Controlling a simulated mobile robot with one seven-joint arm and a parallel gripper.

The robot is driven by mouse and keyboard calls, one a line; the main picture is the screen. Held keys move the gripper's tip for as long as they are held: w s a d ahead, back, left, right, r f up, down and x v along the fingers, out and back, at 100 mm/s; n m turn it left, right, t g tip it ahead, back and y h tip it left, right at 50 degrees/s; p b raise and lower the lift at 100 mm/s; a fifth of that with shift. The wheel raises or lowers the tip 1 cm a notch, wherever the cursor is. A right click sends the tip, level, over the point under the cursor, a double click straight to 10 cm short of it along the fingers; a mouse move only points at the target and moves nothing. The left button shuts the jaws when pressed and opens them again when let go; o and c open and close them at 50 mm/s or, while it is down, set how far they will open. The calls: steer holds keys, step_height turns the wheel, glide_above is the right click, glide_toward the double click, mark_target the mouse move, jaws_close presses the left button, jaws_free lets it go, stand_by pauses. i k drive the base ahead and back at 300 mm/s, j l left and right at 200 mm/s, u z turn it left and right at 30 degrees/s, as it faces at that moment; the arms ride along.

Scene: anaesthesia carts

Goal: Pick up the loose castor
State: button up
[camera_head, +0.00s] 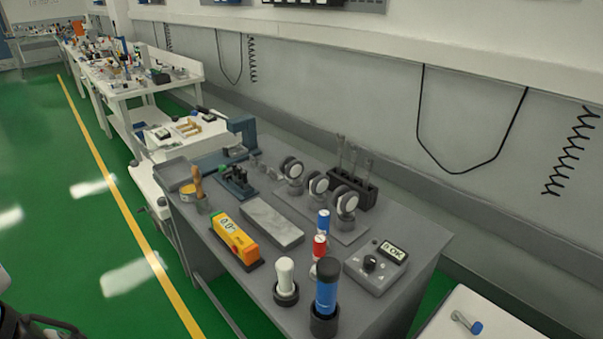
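Several castors with pale wheels and dark rims stand in a row on a grey plate (349,238) on the grey bench. The far castor (292,169), the middle castor (318,184) and the near castor (345,203) all look upright. I cannot tell which one is loose. The near castor looks the largest and partly overlaps the black rack behind it. My gripper is not in view. Dark parts show at the lower left corner, well away from the castors, with no fingertips visible.
On the bench (420,240) stand a yellow level (235,239), a grey slab (271,222), a black rack (369,194), a blue cylinder (327,285), a white-knobbed tool (286,278) and a meter box (376,266). A white cart (485,310) is lower right. Green floor lies left.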

mark_target(293, 168)
steer(key=z, duration=2.95)
steer(key=u, duration=2.95)
steer(key=i+j+z, duration=0.1)
steer(key=i+j, duration=0.4)
steer(key=j, duration=0.2)
steer(key=l+z, duration=0.05)
